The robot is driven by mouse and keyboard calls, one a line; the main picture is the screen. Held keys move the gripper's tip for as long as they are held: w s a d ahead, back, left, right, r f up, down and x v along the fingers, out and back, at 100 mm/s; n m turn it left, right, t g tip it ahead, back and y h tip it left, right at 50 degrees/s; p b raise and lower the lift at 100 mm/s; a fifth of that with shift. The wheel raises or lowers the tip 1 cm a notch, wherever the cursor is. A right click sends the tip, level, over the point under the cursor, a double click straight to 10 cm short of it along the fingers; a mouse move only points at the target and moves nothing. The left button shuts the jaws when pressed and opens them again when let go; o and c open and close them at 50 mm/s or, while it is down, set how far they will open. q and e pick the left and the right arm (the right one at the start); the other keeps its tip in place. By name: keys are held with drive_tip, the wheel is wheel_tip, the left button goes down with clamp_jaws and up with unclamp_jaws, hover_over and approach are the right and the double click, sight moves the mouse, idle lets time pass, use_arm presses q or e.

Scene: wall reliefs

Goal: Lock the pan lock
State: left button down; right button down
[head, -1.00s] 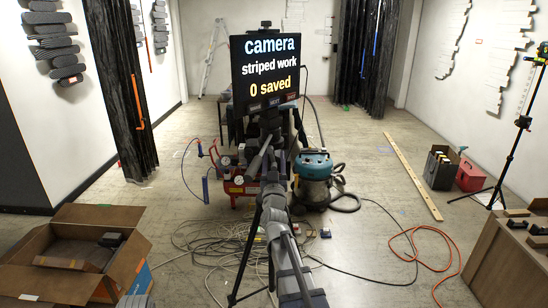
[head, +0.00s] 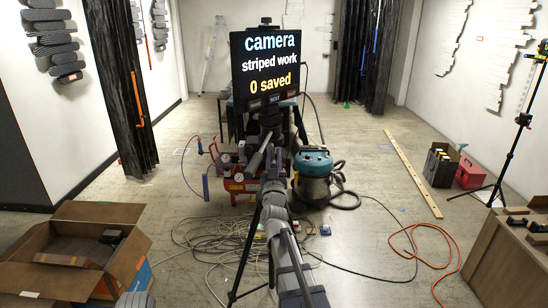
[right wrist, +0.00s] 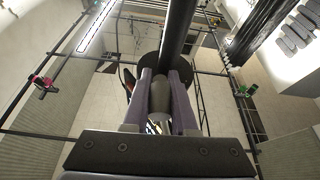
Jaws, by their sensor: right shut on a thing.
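The camera rig stands on a black tripod in the middle of the head view, with its screen (head: 266,62) facing me and reading "camera, striped work, 0 saved". My right arm reaches up from the bottom to the tripod head below the screen. My right gripper (head: 271,182) is there. In the right wrist view its two purple-grey fingers (right wrist: 164,98) are shut on a rounded grey knob (right wrist: 160,92), apparently the pan lock, beside the dark tripod column (right wrist: 181,35). The knob's marking and turn position cannot be read.
A teal-topped vacuum (head: 313,172) and a red compressor (head: 236,181) stand close to the tripod. Loose cables (head: 205,240) and an orange hose (head: 445,240) lie on the floor. An open cardboard box (head: 130,262) is left, a wooden bench (head: 490,255) right.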

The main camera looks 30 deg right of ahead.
drive_tip(key=m, duration=0.1)
drive_tip(key=m+h, duration=0.1)
drive_tip(key=shift+w+a+m+g, duration=0.25)
drive_tip(key=shift+m+g, duration=0.05)
drive_tip(key=shift+m, duration=0.1)
drive_tip(key=shift+a+m+g+h, duration=0.1)
drive_tip(key=shift+m+g+h, duration=0.45)
drive_tip(key=shift+m, duration=0.45)
drive_tip(key=c, duration=0.7)
unclamp_jaws()
drive_tip(key=shift+c, duration=0.2)
drive_tip(key=shift+f, duration=0.1)
drive_tip(key=b+v, duration=0.3)
drive_tip(key=v, duration=0.4)
drive_tip(key=shift+s+a+f, duration=0.2)
drive_tip(key=shift+s+a, duration=0.05)
drive_tip(key=shift+s, duration=0.05)
